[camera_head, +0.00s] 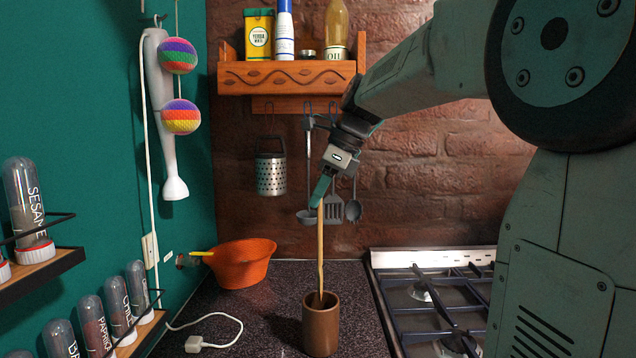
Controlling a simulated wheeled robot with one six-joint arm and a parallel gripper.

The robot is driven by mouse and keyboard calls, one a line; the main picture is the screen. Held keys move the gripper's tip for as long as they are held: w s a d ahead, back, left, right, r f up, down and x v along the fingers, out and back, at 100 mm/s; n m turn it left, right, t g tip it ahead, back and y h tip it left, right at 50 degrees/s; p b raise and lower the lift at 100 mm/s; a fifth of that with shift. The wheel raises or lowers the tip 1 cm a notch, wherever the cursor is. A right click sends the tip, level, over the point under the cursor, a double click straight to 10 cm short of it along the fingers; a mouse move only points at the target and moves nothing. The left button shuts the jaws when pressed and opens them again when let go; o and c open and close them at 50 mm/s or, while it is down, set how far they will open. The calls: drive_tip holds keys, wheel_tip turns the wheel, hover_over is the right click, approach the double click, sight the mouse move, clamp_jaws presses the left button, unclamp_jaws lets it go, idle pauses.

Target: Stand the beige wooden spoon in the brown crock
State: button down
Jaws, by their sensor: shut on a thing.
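The brown crock (321,328) stands upright on the dark speckled counter, near the bottom middle of the head view. The beige wooden spoon (320,245) hangs nearly vertical above it, its lower end at the crock's mouth. The lower end appears to be just inside the rim, but I cannot tell how deep it goes. My gripper (321,190) is shut on the upper end of the spoon, high above the crock. The spoon's very top is hidden by the fingers.
An orange bowl (242,265) sits behind the crock to the left. A gas stove (440,300) is close on the right. A white cable and plug (205,342) lie at front left. Utensils and a grater (271,174) hang under a wooden shelf (285,78) on the brick wall.

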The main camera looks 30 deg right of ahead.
drive_tip(key=shift+f, duration=3.55)
drive_tip(key=c, duration=1.4)
unclamp_jaws()
drive_tip(key=shift+r, duration=0.1)
drive_tip(key=v, duration=0.7)
drive_tip(key=shift+r, duration=0.25)
drive_tip(key=shift+s+d, duration=0.1)
